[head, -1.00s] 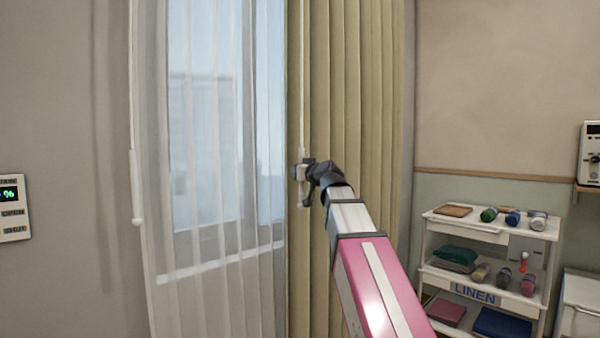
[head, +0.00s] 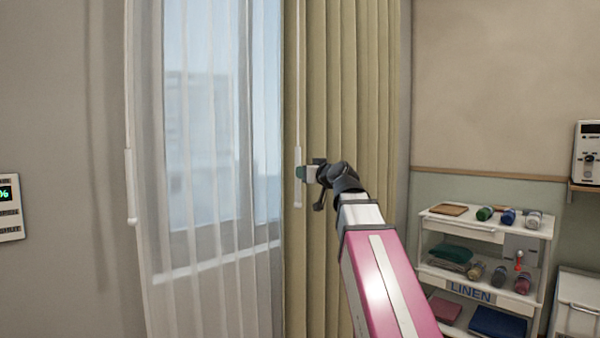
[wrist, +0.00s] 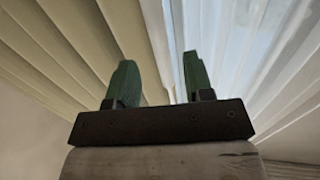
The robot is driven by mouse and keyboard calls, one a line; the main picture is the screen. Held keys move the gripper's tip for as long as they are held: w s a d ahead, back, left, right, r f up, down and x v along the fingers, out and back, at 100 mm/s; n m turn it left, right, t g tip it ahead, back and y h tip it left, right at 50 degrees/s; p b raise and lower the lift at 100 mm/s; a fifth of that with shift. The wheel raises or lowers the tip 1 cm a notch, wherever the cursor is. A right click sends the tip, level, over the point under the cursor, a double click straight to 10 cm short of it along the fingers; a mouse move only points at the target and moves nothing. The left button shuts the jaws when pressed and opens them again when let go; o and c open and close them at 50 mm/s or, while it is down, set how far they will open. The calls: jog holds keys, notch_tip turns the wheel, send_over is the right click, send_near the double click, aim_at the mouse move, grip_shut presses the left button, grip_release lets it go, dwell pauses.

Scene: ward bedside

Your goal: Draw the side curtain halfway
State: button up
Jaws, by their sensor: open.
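The beige side curtain (head: 348,90) hangs in folds to the right of the window. A thin white wand (head: 298,160) with a thicker lower handle hangs at its left edge. My gripper (head: 301,173) is at this handle, its green tips pointing left. In the wrist view my gripper (wrist: 158,80) has its two green fingers apart, and a pale strip, seemingly the wand (wrist: 156,42), runs between them. I cannot tell whether either finger touches it.
A white sheer curtain (head: 205,210) covers most of the window (head: 265,110), with its own wand (head: 131,185) at the left. A linen cart (head: 440,235) stands at the right. A wall panel (head: 8,210) is at the far left.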

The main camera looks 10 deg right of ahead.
jog(key=shift+v, duration=1.5)
jog(key=shift+f, duration=0.15)
notch_tip(320, 180, down, 36)
jog(key=w+m+g+h, duration=0.1)
jog(key=m+g+h, duration=0.25)
jog(key=g, duration=0.45)
jog(key=s+d+f+g+h, duration=0.1)
jog(key=s+f+g, duration=0.1)
jog(key=s+f, duration=0.3)
jog(key=s+d+f+m+g+h, duration=0.1)
jog(key=s+f, duration=0.4)
jog(key=f, duration=0.9)
jog(key=s+d+f+m+g+h, duration=0.1)
jog(key=s+d+f+g+h, duration=0.1)
jog(key=f, duration=0.7)
jog(key=s+d+g, duration=0.1)
jog(key=s+g, duration=0.1)
jog(key=g, duration=0.1)
jog(key=shift+s+f+h, duration=0.25)
jog(key=shift+s+h, duration=0.1)
jog(key=shift+s, duration=0.05)
jog(key=shift+c, duration=0.4)
